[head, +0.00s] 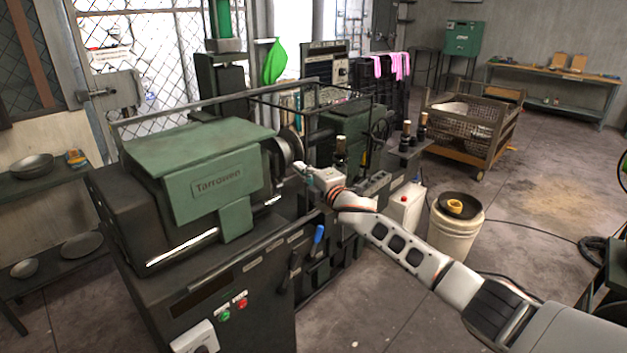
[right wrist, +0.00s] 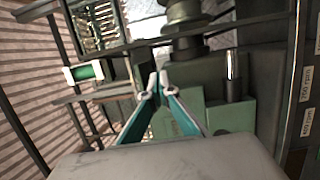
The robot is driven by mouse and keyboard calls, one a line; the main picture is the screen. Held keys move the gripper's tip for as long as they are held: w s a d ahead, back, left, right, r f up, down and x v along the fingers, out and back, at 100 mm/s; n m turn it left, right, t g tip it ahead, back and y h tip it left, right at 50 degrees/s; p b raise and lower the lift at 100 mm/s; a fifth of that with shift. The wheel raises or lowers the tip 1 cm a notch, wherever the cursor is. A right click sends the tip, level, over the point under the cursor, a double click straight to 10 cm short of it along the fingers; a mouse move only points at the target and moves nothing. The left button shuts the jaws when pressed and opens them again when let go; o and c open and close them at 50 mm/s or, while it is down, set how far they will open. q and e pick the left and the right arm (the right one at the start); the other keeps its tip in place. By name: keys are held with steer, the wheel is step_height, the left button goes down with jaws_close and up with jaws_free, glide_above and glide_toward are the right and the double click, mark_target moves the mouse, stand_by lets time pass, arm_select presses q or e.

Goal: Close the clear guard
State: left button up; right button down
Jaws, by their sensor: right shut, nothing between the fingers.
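The green Tarrawen spinning lathe (head: 205,178) stands at left centre. A thin dark frame (head: 318,80), which looks like the clear guard's frame, rises around the spindle area; its clear pane is hard to make out, so I cannot tell how far it is closed. My right gripper (head: 302,168) is at the front of the spindle area, just right of the headstock. In the right wrist view the right gripper's fingertips (right wrist: 158,80) are together and empty, with green machine parts and dark bars beyond. Whether they touch the frame is unclear. My left gripper is not in view.
A blue-handled lever (head: 318,234) and green and red buttons (head: 233,308) are on the lathe front. A white bucket (head: 456,225) and a wire-mesh cart (head: 470,130) stand to the right. Shelves with metal bowls (head: 32,166) are at left. Floor at front right is mostly clear.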

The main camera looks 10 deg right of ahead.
steer(key=d+v, duration=0.1)
steer(key=v, duration=0.7)
steer(key=s+a+f+m+g+h, duration=0.1)
steer(key=s+f+m, duration=0.4)
steer(key=s+f, duration=0.6)
steer(key=s+a+f+m+g, duration=0.15)
steer(key=s+f+m, duration=0.35)
steer(key=s+f, duration=0.6)
steer(key=s+d+f+m+g+h, duration=0.1)
steer(key=s+d+f+m, duration=0.2)
steer(key=s+f, duration=0.4)
steer(key=s+d+f+m+g+h, duration=0.2)
steer(key=s+d+f+m, duration=0.2)
steer(key=s, duration=1.1)
step_height(320, 180, down, 3)
steer(key=shift+s+d+f+m, duration=0.1)
steer(key=shift+s+d+m, duration=0.15)
steer(key=shift+m, duration=0.35)
steer(key=shift+a, duration=0.1)
